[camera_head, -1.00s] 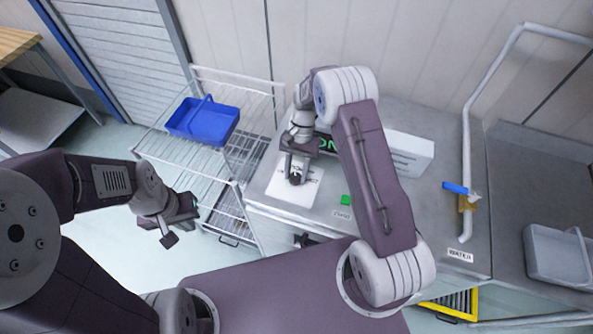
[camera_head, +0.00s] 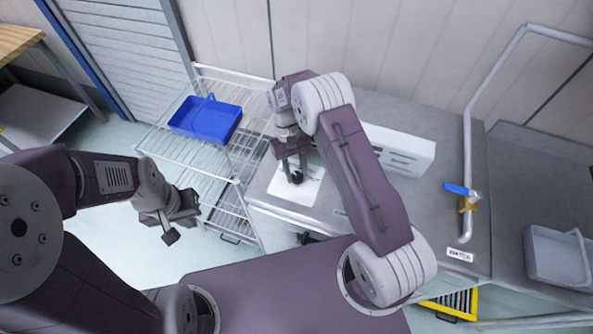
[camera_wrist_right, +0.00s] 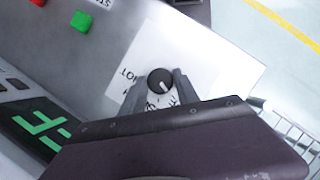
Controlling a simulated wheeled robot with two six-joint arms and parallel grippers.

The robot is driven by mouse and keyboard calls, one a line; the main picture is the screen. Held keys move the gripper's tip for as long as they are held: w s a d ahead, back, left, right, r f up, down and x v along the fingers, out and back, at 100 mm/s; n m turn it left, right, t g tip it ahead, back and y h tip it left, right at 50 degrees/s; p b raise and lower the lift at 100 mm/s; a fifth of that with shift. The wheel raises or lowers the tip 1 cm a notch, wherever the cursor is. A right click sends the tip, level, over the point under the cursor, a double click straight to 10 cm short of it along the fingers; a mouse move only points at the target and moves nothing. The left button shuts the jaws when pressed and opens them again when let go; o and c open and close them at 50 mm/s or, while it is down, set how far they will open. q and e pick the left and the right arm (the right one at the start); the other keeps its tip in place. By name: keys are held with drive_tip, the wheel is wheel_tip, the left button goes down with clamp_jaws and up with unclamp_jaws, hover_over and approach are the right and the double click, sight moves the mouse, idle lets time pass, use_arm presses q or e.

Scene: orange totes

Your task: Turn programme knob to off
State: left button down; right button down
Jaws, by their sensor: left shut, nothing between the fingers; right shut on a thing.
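The black round programme knob (camera_wrist_right: 160,79) sits on a white label panel (camera_wrist_right: 196,65) in the right wrist view. Its white pointer line slants toward the lower right of that picture. My right gripper (camera_wrist_right: 160,90) is shut on the knob, one finger at each side; the fingers hide part of the printed labels, and "HOT" is readable. In the head view my right gripper (camera_head: 293,177) is down at the white panel (camera_head: 306,190). A dark display (camera_wrist_right: 40,128) shows green letters reading "FF", partly covered. My left gripper (camera_head: 184,222) is shut and empty, left of the machine.
A green button (camera_wrist_right: 81,21) is near the display. A wire rack (camera_head: 160,143) with a blue basket (camera_head: 207,119) stands left of the machine. A pipe with a blue-handled valve (camera_head: 458,189) and a grey basin (camera_head: 556,256) are at the right.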

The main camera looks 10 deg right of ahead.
idle(0.6)
drive_tip(key=c, duration=0.9)
unclamp_jaws()
drive_tip(key=shift+w+a+r, duration=0.1)
drive_tip(key=shift+w+r, duration=0.1)
drive_tip(key=shift+r, duration=0.1)
drive_tip(key=b+v, duration=0.1)
drive_tip(key=v, duration=0.7)
drive_tip(key=shift+r+b, duration=0.3)
drive_tip(key=shift+b, duration=0.1)
